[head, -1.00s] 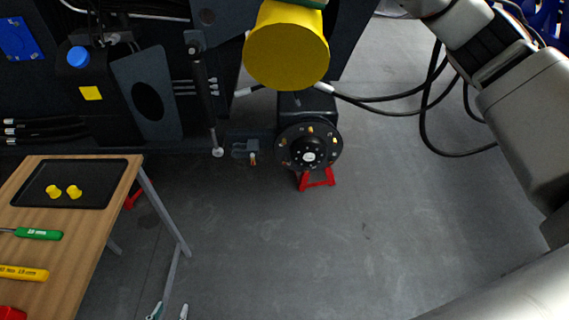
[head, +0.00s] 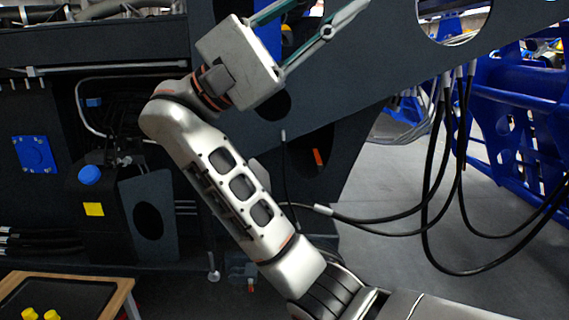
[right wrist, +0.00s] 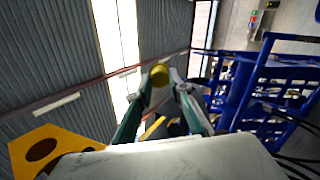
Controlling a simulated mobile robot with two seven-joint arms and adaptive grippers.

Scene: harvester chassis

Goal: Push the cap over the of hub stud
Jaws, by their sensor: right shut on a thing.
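My right arm crosses the head view, and its gripper shows at the top, with the fingertips cut off by the upper edge. In the right wrist view a yellow cap (right wrist: 160,75) sits between the fingertips of my right gripper (right wrist: 163,82), which is shut on it. The gripper is up in the air, apart from any stud. The hub and its studs are not visible now; my arm covers the area where the hub stood in the earlier head view. Two more yellow caps (head: 40,315) show at the lower left. My left gripper is not in view.
The wooden table (head: 119,291) carries a black tray (head: 65,291) at lower left. The dark chassis (head: 345,110) fills the background behind my arm. Black hoses (head: 436,180) hang at right before a blue frame (head: 510,130). Grey floor (head: 390,270) is open at right.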

